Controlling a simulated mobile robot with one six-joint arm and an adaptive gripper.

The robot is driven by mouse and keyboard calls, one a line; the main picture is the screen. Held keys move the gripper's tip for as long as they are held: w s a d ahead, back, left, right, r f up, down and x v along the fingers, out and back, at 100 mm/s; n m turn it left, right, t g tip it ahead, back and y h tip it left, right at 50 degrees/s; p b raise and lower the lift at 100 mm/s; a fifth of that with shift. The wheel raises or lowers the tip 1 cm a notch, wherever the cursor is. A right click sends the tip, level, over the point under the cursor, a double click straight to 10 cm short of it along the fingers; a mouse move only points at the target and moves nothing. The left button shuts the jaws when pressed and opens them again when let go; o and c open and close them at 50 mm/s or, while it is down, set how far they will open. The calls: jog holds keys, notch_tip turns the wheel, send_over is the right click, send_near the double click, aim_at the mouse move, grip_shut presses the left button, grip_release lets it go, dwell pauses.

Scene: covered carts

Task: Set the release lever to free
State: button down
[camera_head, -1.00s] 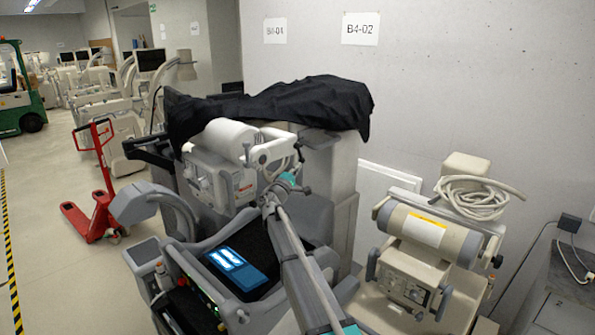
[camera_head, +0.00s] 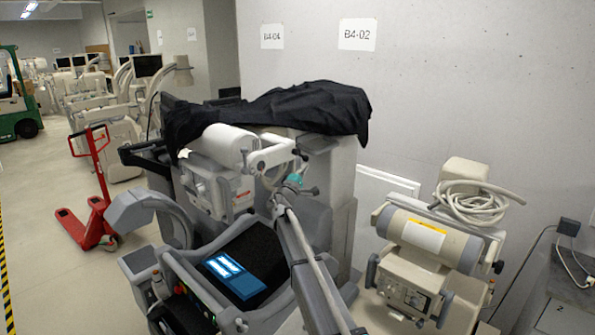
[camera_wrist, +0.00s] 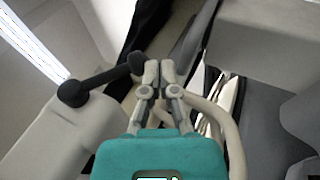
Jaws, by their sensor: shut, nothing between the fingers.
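A black lever (camera_wrist: 105,77) sits on the end of a pale, arm-like housing (camera_wrist: 60,135) in the wrist view. It has a round black pivot at its lower left and a black knob at its upper right; I take it to be the release lever. My gripper (camera_wrist: 160,68) is shut and empty, with its fingertips just right of the knob. Whether they touch it I cannot tell. In the head view my gripper (camera_head: 297,180) is beside the pale column head of the draped cart (camera_head: 240,185), where the lever is too small to make out clearly.
A black cover (camera_head: 275,112) lies over the cart top. A pale cable (camera_wrist: 225,130) curves right of my fingers. A second machine (camera_head: 420,240) with a coiled hose stands at right by the wall. A red pallet truck (camera_head: 95,215) stands at left on open floor.

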jog(key=shift+w+d+r+p, duration=0.65)
jog(key=shift+w+d+r, duration=0.05)
jog(key=shift+w+r, duration=0.05)
dwell(0.3)
jog(key=s+f+b, duration=0.4)
jog(key=f+b, duration=0.9)
jog(key=shift+f, duration=0.2)
dwell(0.6)
dwell(0.4)
